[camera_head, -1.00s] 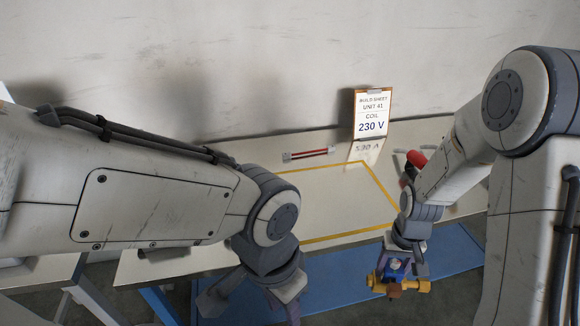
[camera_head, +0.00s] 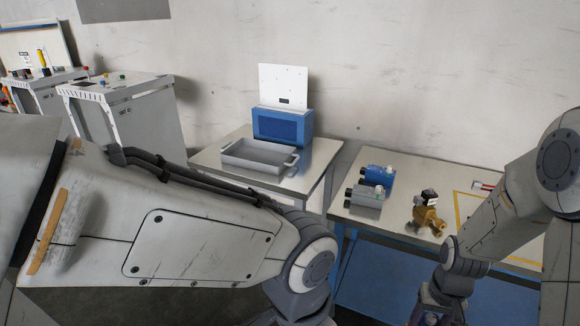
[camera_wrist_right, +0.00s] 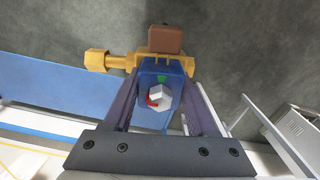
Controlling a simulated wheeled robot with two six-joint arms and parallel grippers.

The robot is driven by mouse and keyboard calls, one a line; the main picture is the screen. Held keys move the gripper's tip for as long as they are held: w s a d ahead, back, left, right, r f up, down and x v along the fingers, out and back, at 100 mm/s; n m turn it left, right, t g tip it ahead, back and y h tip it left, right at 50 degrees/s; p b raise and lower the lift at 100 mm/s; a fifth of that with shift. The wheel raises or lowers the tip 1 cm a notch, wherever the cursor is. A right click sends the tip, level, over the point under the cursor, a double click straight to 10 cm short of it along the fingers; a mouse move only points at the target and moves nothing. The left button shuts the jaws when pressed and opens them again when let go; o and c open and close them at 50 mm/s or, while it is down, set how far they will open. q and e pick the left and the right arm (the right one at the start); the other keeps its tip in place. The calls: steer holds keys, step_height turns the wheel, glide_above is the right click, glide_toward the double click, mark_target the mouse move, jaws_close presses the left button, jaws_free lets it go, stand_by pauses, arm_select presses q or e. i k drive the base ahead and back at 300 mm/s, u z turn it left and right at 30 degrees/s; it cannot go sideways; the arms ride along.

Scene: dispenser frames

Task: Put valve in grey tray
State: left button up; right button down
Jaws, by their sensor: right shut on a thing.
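The valve has a yellow brass body (camera_wrist_right: 120,61), a blue coil with a white-and-red knob and a brown block. In the right wrist view it sits between the fingers of my right gripper (camera_wrist_right: 160,80), which is shut on the blue coil. In the head view the right gripper is at the bottom edge and mostly cut off, with the held valve out of sight. The grey tray (camera_head: 250,172) stands on the table at the back centre, well to the left of the right arm, and looks empty. My left arm crosses the lower left; its gripper is out of frame.
Another brass valve with a black coil (camera_head: 427,212) stands on the right bench. A blue unit (camera_head: 376,178) and a grey unit (camera_head: 366,198) lie beside it. A blue box (camera_head: 283,127) stands behind the tray. White cabinets (camera_head: 125,118) are at left.

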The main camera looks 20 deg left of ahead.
mark_target(259, 157)
steer(key=u, duration=1.2)
steer(key=i, duration=1.35)
steer(key=z, duration=0.3)
